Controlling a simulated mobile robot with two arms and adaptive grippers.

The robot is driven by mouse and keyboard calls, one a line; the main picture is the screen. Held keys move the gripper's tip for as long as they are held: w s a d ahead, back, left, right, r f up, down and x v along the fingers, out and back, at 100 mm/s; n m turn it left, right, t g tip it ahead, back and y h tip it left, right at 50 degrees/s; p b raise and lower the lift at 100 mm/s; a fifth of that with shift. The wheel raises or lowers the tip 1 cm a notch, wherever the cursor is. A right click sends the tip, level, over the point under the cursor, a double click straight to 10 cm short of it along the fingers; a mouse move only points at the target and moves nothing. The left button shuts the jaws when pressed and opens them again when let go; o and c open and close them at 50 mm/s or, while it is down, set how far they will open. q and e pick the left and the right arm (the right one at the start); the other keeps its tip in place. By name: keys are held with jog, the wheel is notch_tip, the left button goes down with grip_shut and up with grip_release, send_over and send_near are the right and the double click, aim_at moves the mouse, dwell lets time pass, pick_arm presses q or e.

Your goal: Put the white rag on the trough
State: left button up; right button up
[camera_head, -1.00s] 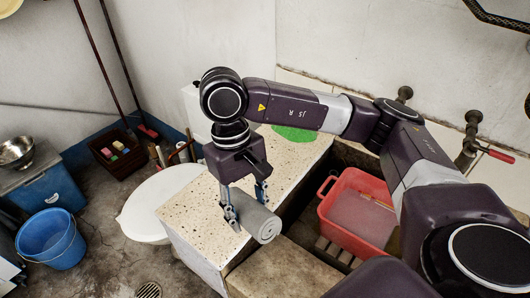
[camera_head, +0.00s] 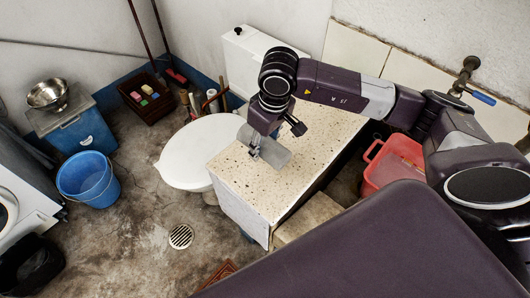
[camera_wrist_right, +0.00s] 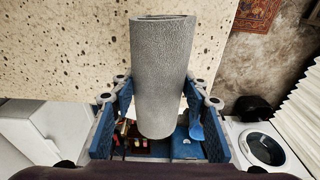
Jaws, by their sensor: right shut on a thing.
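The white rag (camera_head: 272,152) is a rolled, greyish-white cylinder. My right gripper (camera_head: 262,150) is shut on it, above the left part of the trough's pale speckled stone top (camera_head: 251,191). In the right wrist view the rag (camera_wrist_right: 160,62) lies between the blue fingers of the gripper (camera_wrist_right: 157,98), with one end reaching over the speckled top (camera_wrist_right: 55,50). I cannot tell whether the rag touches the stone. My left gripper is not in view.
A red basin (camera_head: 393,160) sits in the trough's sink on the right. A blue bucket (camera_head: 88,178), a brown crate (camera_head: 145,97) and a floor drain (camera_head: 181,237) are further left. The floor between is clear.

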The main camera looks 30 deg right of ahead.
aim_at(265, 166)
jog(key=shift+d+f, duration=0.15)
jog(key=shift+f, duration=1)
notch_tip(265, 166, down, 3)
jog(key=shift+s+f+p, duration=0.1)
jog(key=shift+f+p, duration=0.1)
jog(key=shift+p, duration=0.3)
jog(key=shift+f, duration=0.2)
jog(key=shift+f+b, duration=0.3)
jog(key=shift+b, duration=0.15)
jog(key=o, duration=1)
jog(key=shift+r, duration=0.1)
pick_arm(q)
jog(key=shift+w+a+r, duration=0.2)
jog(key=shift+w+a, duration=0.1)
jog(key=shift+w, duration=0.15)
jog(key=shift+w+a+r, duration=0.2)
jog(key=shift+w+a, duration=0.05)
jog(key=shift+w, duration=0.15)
pick_arm(e)
jog(key=shift+o, duration=1.3)
